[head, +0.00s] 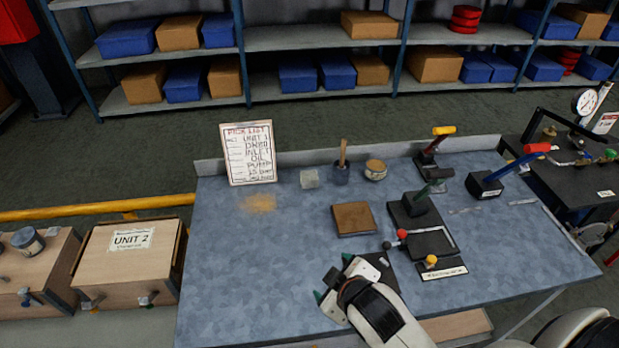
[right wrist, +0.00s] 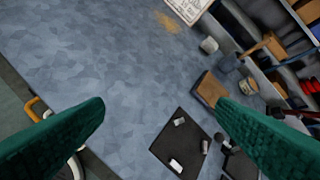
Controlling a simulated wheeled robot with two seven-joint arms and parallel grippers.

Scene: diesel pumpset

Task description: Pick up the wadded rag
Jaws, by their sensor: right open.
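A small pale grey lump (head: 310,178), which looks like the wadded rag, sits on the blue-grey bench top (head: 260,270) near its back edge. It lies between the pick list sign and a dark cup. In the right wrist view the same lump (right wrist: 209,45) shows at the upper right, beyond the fingers. My right gripper (head: 332,277) is over the front middle of the bench, nearer the front than the lump and well apart from it. Its green fingers (right wrist: 160,105) are spread wide with nothing between them. My left gripper is in neither view.
A pick list sign (head: 249,153) stands at the back left. A dark cup with a wooden handle (head: 342,173), a small tin (head: 376,170) and a brown block (head: 354,219) are near the lump. Levers on black bases (head: 416,208) crowd the right. The bench's left side is clear.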

